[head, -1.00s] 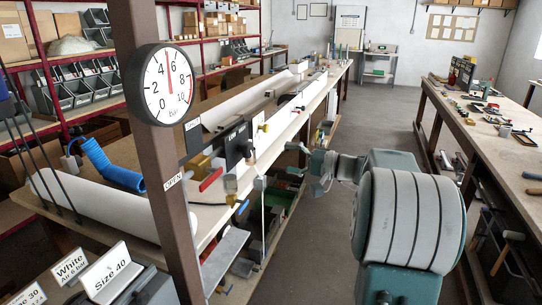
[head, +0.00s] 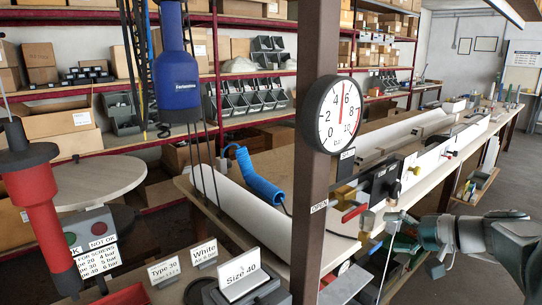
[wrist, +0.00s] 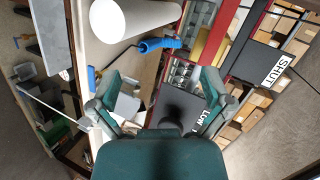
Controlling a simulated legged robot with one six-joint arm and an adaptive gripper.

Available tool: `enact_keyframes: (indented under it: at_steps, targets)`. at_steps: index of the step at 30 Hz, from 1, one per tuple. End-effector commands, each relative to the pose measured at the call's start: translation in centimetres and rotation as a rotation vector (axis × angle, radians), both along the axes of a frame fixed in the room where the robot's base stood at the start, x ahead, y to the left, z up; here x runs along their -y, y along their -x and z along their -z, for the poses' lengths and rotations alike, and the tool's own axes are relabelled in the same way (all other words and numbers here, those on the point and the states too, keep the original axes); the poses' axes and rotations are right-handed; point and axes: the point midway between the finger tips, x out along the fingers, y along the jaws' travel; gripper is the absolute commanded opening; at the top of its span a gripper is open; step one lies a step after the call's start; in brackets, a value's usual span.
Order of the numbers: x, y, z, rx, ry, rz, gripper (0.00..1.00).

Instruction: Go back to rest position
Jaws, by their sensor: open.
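My gripper (head: 392,229) is at the lower right of the head view, beside the front edge of the long workbench (head: 228,200). Its fingers are spread and hold nothing that I can see. In the wrist view my gripper (wrist: 160,76) shows two green-grey fingers wide apart. A black box (wrist: 180,108) with a "LOW" label lies behind the gap between them. Whether a finger touches anything is unclear. My arm reaches in from the right edge of the head view.
A brown post carries a round pressure gauge (head: 339,115), its needle near upright. A red lever (head: 353,213) sits beside the "OPEN" label. A blue coiled hose (head: 255,177) and long white profiles lie on the bench. A blue tool (head: 177,85) and a red tool (head: 42,195) hang at the left.

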Motion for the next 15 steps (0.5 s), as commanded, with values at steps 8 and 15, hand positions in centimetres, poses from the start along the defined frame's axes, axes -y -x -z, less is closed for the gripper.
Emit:
enact_keyframes:
  at_steps: [8, 15]
  targets:
    - [-9.6, 8.6, 3.5, -0.213, 0.384, -0.141, 0.99]
    - [-11.9, 15.9, 6.3, -0.235, 0.75, -0.182, 0.99]
